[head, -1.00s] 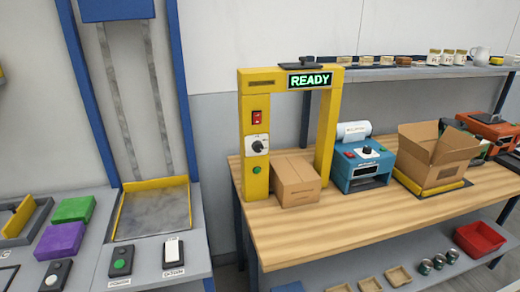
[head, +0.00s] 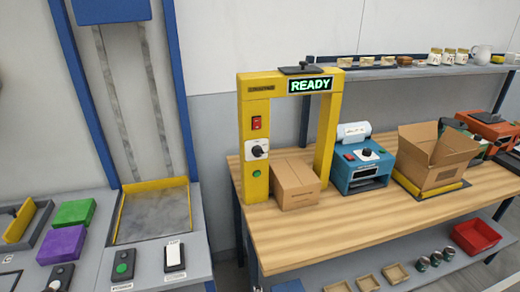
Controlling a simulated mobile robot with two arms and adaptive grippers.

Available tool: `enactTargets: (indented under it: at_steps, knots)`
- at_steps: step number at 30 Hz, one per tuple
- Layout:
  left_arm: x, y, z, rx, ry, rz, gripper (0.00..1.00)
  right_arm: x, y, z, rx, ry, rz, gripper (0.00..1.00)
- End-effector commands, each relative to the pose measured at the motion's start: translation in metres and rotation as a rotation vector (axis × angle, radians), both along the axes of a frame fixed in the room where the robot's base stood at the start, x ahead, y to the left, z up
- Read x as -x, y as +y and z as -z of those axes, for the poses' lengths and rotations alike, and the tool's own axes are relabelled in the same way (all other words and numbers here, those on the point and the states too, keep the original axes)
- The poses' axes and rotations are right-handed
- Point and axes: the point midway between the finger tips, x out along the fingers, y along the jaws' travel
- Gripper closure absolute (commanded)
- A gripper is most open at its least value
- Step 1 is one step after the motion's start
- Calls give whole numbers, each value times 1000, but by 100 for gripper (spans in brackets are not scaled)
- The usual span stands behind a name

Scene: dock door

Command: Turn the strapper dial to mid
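The yellow strapper frame (head: 255,109) stands on the wooden bench in the head view, with a lit READY display (head: 310,85) at its top. Its dial (head: 257,150) is a dark knob on a white plate on the left post. The knob is small, and I cannot read its setting. A red switch (head: 257,123) sits above the dial and a green button (head: 257,173) below it. A closed cardboard box (head: 296,185) stands within the arch. Neither of my grippers is in view.
The wooden bench (head: 340,222) also holds a blue machine (head: 365,172) with its own knob and an open carton (head: 434,168). A grey counter with buttons (head: 123,266) stands at the left. The bench's front strip is clear.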

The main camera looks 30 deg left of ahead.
Motion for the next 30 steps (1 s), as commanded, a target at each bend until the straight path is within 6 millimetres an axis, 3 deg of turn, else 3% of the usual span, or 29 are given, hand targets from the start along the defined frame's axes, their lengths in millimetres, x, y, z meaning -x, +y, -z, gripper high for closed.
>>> enactTargets:
  at_steps: [1,3,8,14,17,24,27,30]
  knots:
    - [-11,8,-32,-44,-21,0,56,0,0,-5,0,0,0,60]
    - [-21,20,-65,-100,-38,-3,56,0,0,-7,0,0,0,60]
    - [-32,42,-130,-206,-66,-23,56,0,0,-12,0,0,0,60]
    - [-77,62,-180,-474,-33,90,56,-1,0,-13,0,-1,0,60]
    - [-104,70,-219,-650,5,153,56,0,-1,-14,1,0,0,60]
    - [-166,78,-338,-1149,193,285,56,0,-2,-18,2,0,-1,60]
    - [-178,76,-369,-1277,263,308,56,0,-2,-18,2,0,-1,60]
    - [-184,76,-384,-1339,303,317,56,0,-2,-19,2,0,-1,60]
